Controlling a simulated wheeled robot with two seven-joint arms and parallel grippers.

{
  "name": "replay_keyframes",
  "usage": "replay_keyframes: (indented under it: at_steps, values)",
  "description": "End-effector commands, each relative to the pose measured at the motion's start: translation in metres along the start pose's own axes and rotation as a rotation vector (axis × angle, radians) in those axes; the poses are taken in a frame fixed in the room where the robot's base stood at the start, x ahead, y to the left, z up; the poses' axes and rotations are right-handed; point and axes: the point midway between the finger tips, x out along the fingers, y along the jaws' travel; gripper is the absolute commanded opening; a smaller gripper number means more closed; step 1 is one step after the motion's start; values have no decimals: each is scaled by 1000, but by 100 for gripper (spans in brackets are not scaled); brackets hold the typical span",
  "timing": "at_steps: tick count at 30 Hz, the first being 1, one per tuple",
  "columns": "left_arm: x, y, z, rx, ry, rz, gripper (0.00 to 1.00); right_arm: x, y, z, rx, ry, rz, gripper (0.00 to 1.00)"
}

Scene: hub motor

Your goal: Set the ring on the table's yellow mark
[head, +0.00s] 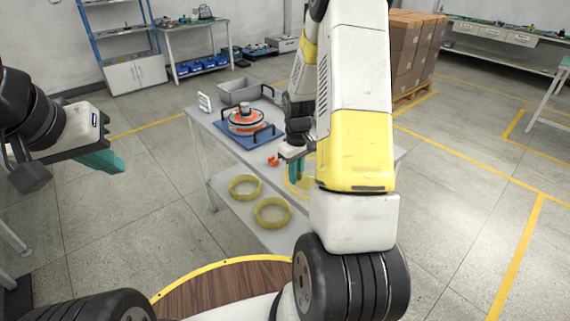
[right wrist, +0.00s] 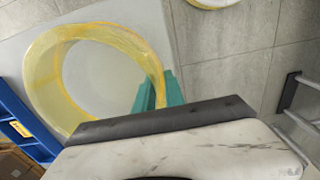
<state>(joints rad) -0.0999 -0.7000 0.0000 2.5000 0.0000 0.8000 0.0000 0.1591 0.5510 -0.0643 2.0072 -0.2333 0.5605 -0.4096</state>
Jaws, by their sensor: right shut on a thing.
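My right gripper (head: 294,168) is over the near right part of the grey table (head: 225,133). In the right wrist view its teal fingers (right wrist: 157,92) are shut on the wall of a translucent yellow ring (right wrist: 40,75). The ring is level or nearly so over the grey tabletop; I cannot tell whether it touches it. In the head view my right arm hides most of the ring. A yellow arc, seemingly the table's mark (head: 287,184), shows beside the gripper. My left gripper (head: 118,165) is far left, away from the table, its jaw opening unclear.
Two more yellow rings (head: 245,196) (head: 272,226) lie on the table's lower shelf. On the tabletop are a blue pad (head: 262,137) bearing an orange-and-silver hub motor (head: 246,120), a grey bin (head: 238,92) and a small red part (head: 273,160). Stacked cartons (head: 409,55) stand behind.

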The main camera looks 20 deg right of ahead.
Motion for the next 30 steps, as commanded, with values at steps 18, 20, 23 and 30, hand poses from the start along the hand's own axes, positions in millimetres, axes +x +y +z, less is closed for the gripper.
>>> replay_keyframes:
  at_steps: [18, 20, 23, 30]
  values:
    - [0, 0, 0, 0, 0, 0, 0, 38, 24, -11, 0, 0, 0, 0]
    - [0, 0, 0, 0, 0, 0, 0, 37, 24, -11, 0, 1, 1, 0]
    - [0, 0, 0, 0, 0, 0, 0, 37, 24, -11, 0, 1, 1, 0]
    - [0, 0, 0, 0, 0, 0, 0, 40, 24, -10, 0, -1, 0, 32]
